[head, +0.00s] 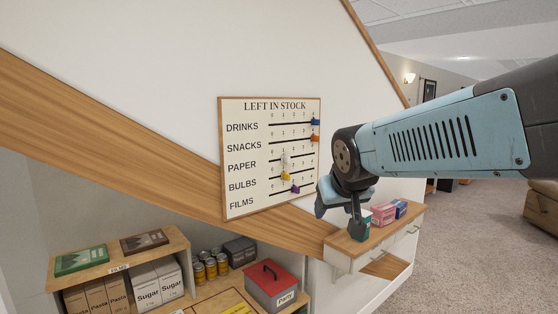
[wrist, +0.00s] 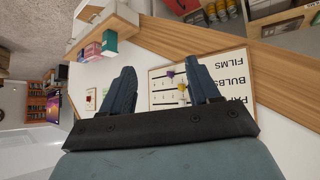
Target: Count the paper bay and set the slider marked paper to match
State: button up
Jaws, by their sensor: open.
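The white LEFT IN STOCK board (head: 240,208) hangs on the sloping wall, with rows for drinks, snacks, paper, bulbs and films. The pale paper slider (head: 285,159) stands near mid-scale; its exact number is too small to read. The blue drinks slider (head: 315,122) and orange snacks slider (head: 315,138) are at the right end. The yellow bulbs slider (head: 285,176) and purple films slider (head: 295,189) are mid-scale. My gripper (head: 338,222) is open and empty, right of the board's lower corner. The wrist view shows the board partly behind the fingers. I cannot identify the paper bay.
A small wooden shelf (head: 345,248) below my gripper holds teal, pink and blue boxes (head: 383,214). Lower left, wooden shelving (head: 180,238) holds pasta, sugar, cans and flat boxes. Carpet (head: 470,240) at right is open.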

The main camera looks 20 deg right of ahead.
jog(key=w+d+r+t, duration=0.1)
jog(key=w+d, duration=0.1)
jog(key=w, duration=0.3)
jog(key=w+d+r+t, duration=0.2)
jog(key=w, duration=0.3)
jog(key=w+d+r+t, duration=0.1)
jog(key=w+d+t, duration=0.1)
jog(key=w, duration=0.3)
jog(key=shift+d+r+n+h, duration=0.3)
jog(key=c, duration=0.3)
jog(key=n+t+y, duration=0.3)
jog(key=n+y, duration=0.2)
jog(key=y, duration=0.5)
send_near(289, 158)
jog(key=x, duration=0.9)
jog(key=shift+w, duration=0.2)
jog(key=shift+c, duration=0.2)
grip_shut()
